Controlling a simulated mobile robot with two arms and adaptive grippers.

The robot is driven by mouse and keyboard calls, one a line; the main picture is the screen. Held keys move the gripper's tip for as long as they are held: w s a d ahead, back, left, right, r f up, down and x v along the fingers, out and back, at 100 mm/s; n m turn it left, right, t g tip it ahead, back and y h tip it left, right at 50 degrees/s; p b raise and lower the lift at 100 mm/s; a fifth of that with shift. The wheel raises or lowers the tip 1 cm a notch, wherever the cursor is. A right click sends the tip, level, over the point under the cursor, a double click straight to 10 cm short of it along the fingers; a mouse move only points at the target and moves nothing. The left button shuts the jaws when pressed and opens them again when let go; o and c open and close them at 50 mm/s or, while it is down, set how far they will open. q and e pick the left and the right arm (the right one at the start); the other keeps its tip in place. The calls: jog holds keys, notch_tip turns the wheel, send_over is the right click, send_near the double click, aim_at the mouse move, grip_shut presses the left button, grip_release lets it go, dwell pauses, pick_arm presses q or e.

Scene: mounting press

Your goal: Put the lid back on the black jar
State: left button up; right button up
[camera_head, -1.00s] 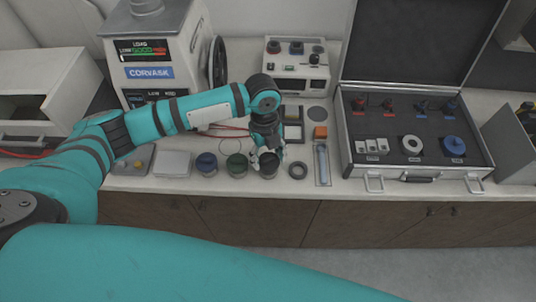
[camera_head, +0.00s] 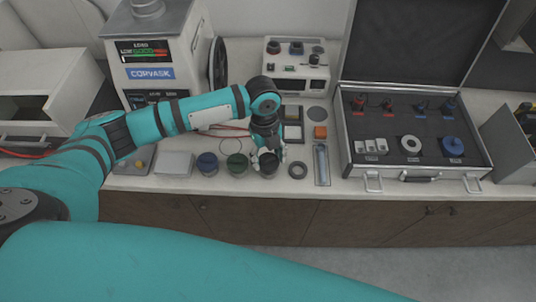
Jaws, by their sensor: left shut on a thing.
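The black jar (camera_head: 268,172) stands upright near the front edge of the counter, to the right of the green jar (camera_head: 237,165) and the blue jar (camera_head: 207,164). My left gripper (camera_head: 267,158) points down directly over the black jar's mouth. It is shut on the dark lid, which is mostly hidden by the fingers. I cannot tell whether the lid touches the jar's rim. My right gripper is not in view.
A dark ring (camera_head: 298,170) lies just right of the black jar. The mounting press (camera_head: 165,50) stands behind my left arm.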

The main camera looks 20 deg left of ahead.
pick_arm(q)
jog(key=shift+p, duration=0.3)
dwell(0.6)
dwell(0.4)
jog(key=o, duration=1.2)
jog(key=shift+r+p, duration=3.5)
jog(key=shift+p, duration=0.15)
grip_shut()
